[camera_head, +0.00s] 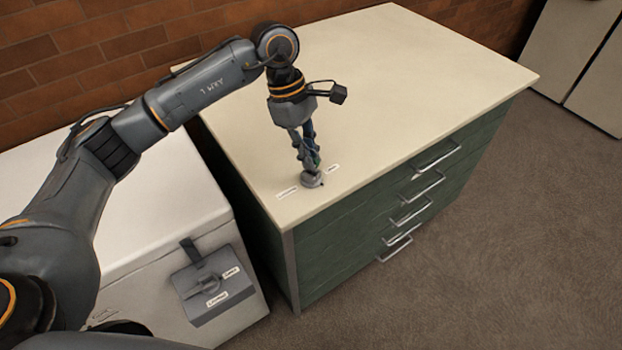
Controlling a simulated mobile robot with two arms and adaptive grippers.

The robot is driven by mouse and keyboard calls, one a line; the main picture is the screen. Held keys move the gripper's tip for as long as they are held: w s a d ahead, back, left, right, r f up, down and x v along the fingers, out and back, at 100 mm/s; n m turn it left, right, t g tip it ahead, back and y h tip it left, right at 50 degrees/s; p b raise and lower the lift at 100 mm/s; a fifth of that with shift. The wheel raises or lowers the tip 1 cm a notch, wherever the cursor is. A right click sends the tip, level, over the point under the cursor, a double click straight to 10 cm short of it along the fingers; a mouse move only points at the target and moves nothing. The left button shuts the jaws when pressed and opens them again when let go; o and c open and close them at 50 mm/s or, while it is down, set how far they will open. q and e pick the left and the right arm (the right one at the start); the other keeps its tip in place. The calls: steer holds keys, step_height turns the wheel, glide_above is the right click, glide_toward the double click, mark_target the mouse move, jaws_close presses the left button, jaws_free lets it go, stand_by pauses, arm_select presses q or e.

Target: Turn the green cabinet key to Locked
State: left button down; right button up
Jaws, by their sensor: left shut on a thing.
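The green cabinet (360,240) has a cream top and several drawers with metal handles. A round grey lock base (312,180) sits on its top near the front left corner, with a small white label on each side; their lettering is too small to read. A small bit of the green key (317,160) shows just above the lock base. My left gripper (311,164) points down from above and is shut on the key. The fingers hide most of the key, so its exact angle cannot be told. My right gripper is not in view.
A white box (150,200) stands left of the cabinet, with a grey latch plate (212,285) and labels on its front. A brick wall (90,40) runs behind. Pale cabinets (580,50) stand at the far right. The rest of the green cabinet's top is clear.

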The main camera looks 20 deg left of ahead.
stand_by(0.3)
arm_select(q)
steer(key=shift+f+m+b, duration=0.15)
steer(key=shift+m+b, duration=0.4)
steer(key=shift+m, duration=0.15)
steer(key=m+g+b, duration=0.1)
steer(key=m+b, duration=0.1)
steer(key=m, duration=0.1)
steer(key=shift+w+d+m+y, duration=0.1)
steer(key=shift+m+y, duration=0.2)
steer(key=shift+m, duration=0.1)
steer(key=shift+m+g+b, duration=0.3)
steer(key=shift+m+b, duration=0.3)
steer(key=shift+m, duration=0.4)
steer(key=shift+y, duration=0.3)
